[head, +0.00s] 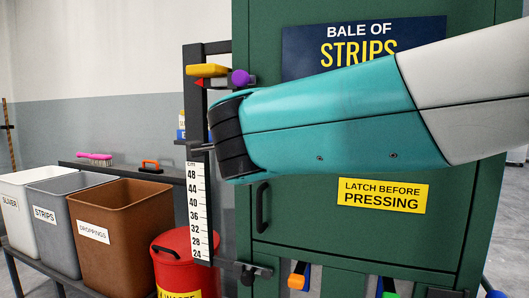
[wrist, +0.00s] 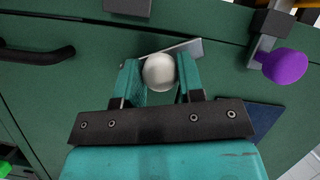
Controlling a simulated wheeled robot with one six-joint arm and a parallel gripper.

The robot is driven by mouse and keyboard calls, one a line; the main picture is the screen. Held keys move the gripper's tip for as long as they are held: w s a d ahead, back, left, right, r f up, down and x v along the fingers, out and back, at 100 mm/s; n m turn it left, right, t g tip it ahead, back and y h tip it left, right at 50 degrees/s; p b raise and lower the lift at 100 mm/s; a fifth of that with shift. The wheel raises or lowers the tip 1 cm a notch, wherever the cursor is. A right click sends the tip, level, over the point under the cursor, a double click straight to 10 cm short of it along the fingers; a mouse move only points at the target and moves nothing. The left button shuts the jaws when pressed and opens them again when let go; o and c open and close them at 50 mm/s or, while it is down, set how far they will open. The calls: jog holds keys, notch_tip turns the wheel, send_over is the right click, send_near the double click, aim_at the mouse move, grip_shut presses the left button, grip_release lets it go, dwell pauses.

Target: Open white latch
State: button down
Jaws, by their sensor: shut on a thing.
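The white latch's round knob (wrist: 159,73) sits between my gripper's two teal fingers in the wrist view. Its flat grey metal bar (wrist: 189,46) lies slightly tilted along the green cabinet face behind the knob. My gripper (wrist: 159,68) is shut on the knob, one finger on each side. In the head view my teal and white arm reaches across the cabinet (head: 350,235), and the white knob and my fingertips are hidden behind its dark wrist end.
A purple knob (wrist: 285,66) on another latch is close by, also in the head view (head: 240,77). A black handle (head: 262,207) sticks out lower on the cabinet. A height scale (head: 198,210), a red waste bin (head: 185,255) and a brown bin (head: 115,250) stand at left.

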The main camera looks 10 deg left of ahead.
dwell(0.4)
jog(key=c, duration=0.8)
grip_release()
jog(key=shift+o, duration=0.2)
jog(key=s+d+r+b, duration=0.1)
jog(key=s+d+b, duration=0.2)
jog(key=s+b, duration=0.7)
jog(key=s, duration=0.7)
jog(key=shift+b, duration=0.3)
